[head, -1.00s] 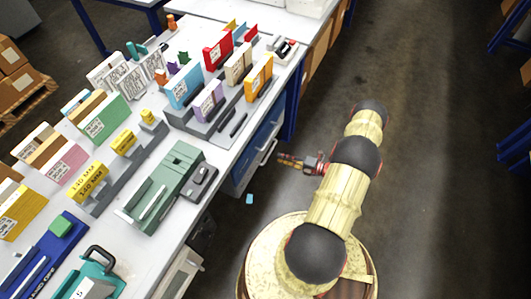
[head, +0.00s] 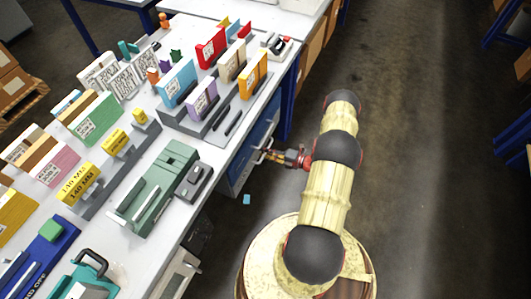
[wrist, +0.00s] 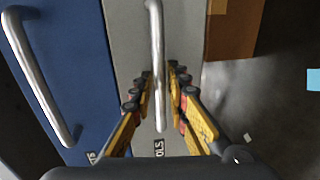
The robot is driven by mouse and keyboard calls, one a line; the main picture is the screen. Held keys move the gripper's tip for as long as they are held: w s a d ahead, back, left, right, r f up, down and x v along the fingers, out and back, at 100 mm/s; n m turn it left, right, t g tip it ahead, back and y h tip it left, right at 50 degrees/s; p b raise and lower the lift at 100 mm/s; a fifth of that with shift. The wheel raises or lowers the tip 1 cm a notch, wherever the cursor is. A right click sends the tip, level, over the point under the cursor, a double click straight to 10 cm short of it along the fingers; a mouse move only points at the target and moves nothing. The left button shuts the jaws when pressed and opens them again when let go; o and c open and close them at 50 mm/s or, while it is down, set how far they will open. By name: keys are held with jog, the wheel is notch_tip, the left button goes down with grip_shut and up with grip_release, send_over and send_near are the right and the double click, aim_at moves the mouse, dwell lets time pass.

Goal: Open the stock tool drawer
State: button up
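In the wrist view a grey drawer front (wrist: 124,45) carries a long silver bar handle (wrist: 156,45) and a partly hidden label that ends in "OLS". My gripper (wrist: 160,72) is open, with one yellow-and-black finger on each side of this handle. Small gaps show between the fingertips and the bar, so it is not clasped. In the head view my gripper (head: 266,156) is at the front of the drawer cabinet (head: 240,178) under the bench. The drawer looks shut.
A blue drawer front (wrist: 65,60) with its own silver handle (wrist: 38,75) lies beside the grey one. A brown box (wrist: 232,35) is on the other side. The bench top (head: 208,153) is crowded with boxes and tools. The floor (head: 420,180) to the right is clear.

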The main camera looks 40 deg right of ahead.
jog(key=shift+c, duration=0.6)
grip_shut()
